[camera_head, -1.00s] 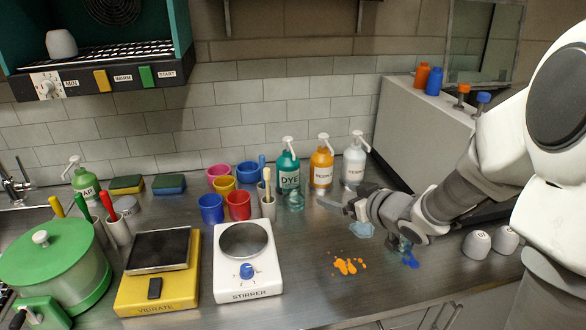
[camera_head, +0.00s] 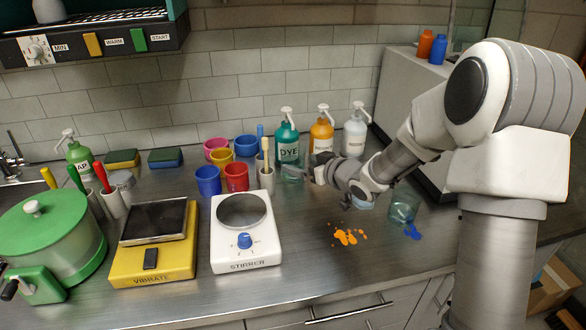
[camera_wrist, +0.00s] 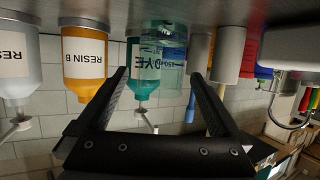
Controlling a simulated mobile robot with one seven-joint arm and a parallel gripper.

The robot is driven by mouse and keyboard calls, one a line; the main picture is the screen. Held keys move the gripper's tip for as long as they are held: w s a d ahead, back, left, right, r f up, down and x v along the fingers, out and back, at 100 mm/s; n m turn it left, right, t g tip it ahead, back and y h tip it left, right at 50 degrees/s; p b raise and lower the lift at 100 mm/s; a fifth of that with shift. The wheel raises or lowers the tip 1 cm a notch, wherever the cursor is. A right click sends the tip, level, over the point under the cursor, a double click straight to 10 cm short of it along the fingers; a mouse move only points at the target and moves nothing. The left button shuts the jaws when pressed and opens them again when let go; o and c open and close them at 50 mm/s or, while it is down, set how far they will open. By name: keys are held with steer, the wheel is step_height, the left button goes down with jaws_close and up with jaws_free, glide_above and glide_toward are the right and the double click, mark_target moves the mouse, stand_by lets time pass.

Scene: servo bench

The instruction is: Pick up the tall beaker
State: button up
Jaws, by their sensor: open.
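A clear glass beaker (camera_head: 292,174) stands upright in front of the teal DYE bottle (camera_head: 288,145). In the wrist view, which is upside down, the beaker (camera_wrist: 173,62) overlaps the DYE bottle (camera_wrist: 144,85) and shows dark print. A second, teal-tinted glass beaker (camera_head: 403,208) stands at the right, below my arm. I cannot tell for sure which one is taller. My gripper (camera_head: 304,171) is open, low over the bench just right of the first beaker. In the wrist view its two fingers (camera_wrist: 162,76) spread on either side of the beaker, with nothing clearly held.
Resin bottles (camera_head: 322,137) stand behind my gripper. A brush holder (camera_head: 266,177) and colored cups (camera_head: 237,177) stand left of the beaker. The white stirrer (camera_head: 246,255) is nearer. Orange (camera_head: 347,237) and blue spills mark the bench, which is otherwise clear at front.

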mark_target(287, 149)
steer(key=b+x, duration=0.1)
steer(key=x, duration=0.4)
steer(key=shift+a+f, duration=0.1)
steer(key=shift+f, duration=0.05)
steer(key=shift+c, duration=0.3)
steer(key=c, duration=1.4)
steer(key=shift+o, duration=0.2)
steer(key=shift+r, duration=0.2)
steer(key=shift+r+p, duration=0.65)
steer(key=shift+r, duration=0.85)
steer(key=shift+s+r, duration=0.15)
steer(key=shift+s, duration=0.05)
steer(key=s+d, duration=0.3)
steer(key=s, duration=0.2)
steer(key=s+d+p, duration=0.1)
steer(key=s+d, duration=0.2)
steer(key=s, duration=0.1)
steer(key=s+d, duration=0.4)
steer(key=s, duration=0.1)
steer(key=shift+s+p, duration=0.3)
